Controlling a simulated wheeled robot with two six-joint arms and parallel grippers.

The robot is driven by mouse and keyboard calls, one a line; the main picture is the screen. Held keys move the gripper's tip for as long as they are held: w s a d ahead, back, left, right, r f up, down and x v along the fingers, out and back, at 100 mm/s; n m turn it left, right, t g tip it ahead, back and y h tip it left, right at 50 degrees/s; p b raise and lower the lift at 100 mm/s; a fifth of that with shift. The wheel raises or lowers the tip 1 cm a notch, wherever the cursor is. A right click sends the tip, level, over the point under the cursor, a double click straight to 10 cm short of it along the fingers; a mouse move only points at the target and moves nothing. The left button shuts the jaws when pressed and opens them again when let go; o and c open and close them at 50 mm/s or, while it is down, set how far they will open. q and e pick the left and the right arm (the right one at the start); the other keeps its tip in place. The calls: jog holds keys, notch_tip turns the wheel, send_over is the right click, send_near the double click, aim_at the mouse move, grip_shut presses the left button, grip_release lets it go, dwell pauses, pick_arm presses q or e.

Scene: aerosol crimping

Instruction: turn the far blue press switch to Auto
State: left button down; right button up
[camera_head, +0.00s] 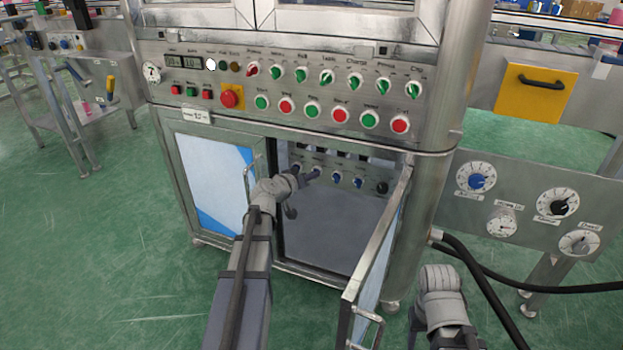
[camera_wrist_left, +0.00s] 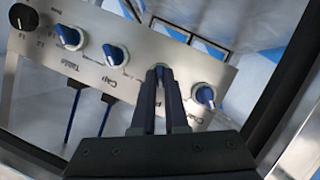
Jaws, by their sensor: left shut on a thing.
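A grey panel with a row of blue switches sits inside the open cabinet under the control console. My left gripper (camera_head: 314,174) reaches in and is shut on one blue switch (camera_wrist_left: 159,73), second from the right of the row in the left wrist view. Its label is partly hidden by the fingers, and its pointer position cannot be read. Other blue switches stand free: one to the right (camera_wrist_left: 205,96), and two to the left, (camera_wrist_left: 116,55) and (camera_wrist_left: 69,37). In the left wrist view the labels appear upside down. My right arm shows at lower right; its fingertips are not visible.
The open cabinet door (camera_head: 378,255) stands to the right of my left arm. The closed left door (camera_head: 212,180) is at its left. A black knob (camera_head: 382,188) ends the inner row. Dials (camera_head: 477,178) and black hoses lie farther right.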

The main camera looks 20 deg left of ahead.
pick_arm(q)
jog(key=shift+f+n+h+b, duration=0.15)
jog(key=shift+n+h+b, duration=0.5)
jog(key=shift+n, duration=0.45)
jog(key=c, duration=0.9)
grip_release()
jog(key=shift+a+t, duration=0.1)
jog(key=shift+t, duration=0.2)
jog(key=shift+c, duration=0.2)
jog(key=shift+s, duration=0.1)
jog(key=p+v, duration=0.2)
jog(key=v, duration=0.5)
jog(key=shift+s, duration=0.3)
